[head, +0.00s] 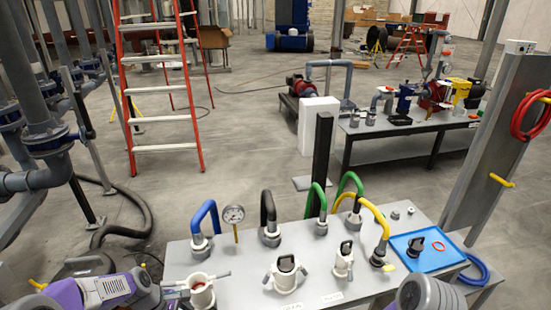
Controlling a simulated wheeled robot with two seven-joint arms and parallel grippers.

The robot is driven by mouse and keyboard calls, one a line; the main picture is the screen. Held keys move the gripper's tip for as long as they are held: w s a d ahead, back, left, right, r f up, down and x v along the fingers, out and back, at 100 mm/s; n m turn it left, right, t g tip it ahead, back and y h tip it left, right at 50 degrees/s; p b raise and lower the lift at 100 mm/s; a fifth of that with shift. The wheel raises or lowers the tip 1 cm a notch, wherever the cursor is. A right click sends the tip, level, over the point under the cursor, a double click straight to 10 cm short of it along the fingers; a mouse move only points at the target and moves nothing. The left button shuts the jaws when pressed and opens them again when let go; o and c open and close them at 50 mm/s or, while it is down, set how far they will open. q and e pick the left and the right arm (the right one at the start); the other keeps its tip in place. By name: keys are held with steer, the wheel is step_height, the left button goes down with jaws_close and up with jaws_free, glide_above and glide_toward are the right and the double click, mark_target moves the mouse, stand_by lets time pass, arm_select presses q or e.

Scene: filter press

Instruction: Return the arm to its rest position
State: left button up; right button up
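My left arm (110,290), purple and grey, reaches in at the bottom left. Its gripper (175,289) is just left of an open white coupling (201,292) at the front of the grey bench. Whether the fingers touch the coupling, and how far apart they are, is unclear. A grey ribbed part (428,296) at the bottom right looks like part of my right arm. My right gripper is not in view.
On the bench (245,262) stand two black-capped white couplings (286,275) (344,262), a gauge (233,215), and blue (204,213), black, green and yellow hoses. A blue tray (428,250) is at right. A post (321,165) rises behind; a red ladder (160,90) stands farther back.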

arm_select(q)
steer(key=s+d+f+m, duration=1.4)
steer(key=s+d+f, duration=0.1)
steer(key=f, duration=0.3)
steer(key=shift+s+d+f+m, duration=0.3)
steer(key=shift+d+m, duration=0.1)
steer(key=shift+d, duration=0.1)
steer(key=shift+w, duration=0.1)
